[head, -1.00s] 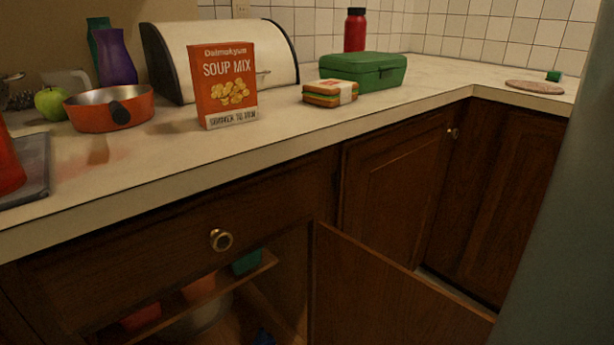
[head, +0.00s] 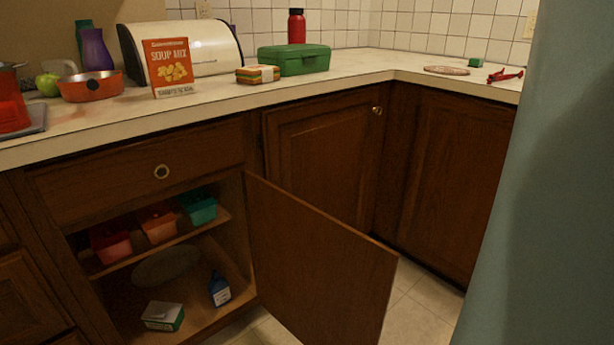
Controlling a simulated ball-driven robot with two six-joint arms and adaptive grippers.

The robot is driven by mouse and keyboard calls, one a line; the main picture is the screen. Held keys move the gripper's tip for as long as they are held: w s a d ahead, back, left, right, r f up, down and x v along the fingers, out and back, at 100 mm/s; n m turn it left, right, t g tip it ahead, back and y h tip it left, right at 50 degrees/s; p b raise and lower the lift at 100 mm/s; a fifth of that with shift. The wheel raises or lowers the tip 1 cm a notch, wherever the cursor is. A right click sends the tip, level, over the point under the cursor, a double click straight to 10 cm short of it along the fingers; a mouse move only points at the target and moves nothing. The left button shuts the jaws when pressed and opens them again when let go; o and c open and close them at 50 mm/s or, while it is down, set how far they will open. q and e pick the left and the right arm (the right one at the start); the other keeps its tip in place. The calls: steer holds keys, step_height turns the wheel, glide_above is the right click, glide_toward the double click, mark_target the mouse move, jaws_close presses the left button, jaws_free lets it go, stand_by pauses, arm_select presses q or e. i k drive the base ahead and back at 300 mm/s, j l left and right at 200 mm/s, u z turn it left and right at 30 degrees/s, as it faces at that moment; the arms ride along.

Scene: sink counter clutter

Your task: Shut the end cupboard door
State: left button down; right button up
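The cupboard door (head: 315,265) is brown wood and stands wide open, hinged on the right side of the cupboard opening and swung out toward me. The open cupboard (head: 205,262) under the drawer shows a shelf and a floor with things on them. Neither of my grippers is in view. A large grey-green surface fills the right edge of the head view and hides what is behind it.
On the cupboard shelf are red (head: 110,245), orange (head: 158,225) and teal (head: 200,210) containers; a box (head: 163,316) and blue bottle (head: 220,290) are below. A closed door (head: 322,160) is to the right. The counter holds a soup box (head: 171,68) and green case (head: 293,60).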

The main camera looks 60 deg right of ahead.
mark_target(327, 282)
steer(key=k+l+u, duration=0.15)
steer(key=k+l, duration=0.65)
steer(key=l+u, duration=0.2)
steer(key=l, duration=1.85)
steer(key=l+z, duration=0.3)
steer(key=k+j+z, duration=0.15)
steer(key=z, duration=0.25)
steer(key=k+j+z, duration=0.15)
steer(key=z, duration=0.2)
steer(key=k+j+z, duration=0.1)
steer(key=z, duration=0.3)
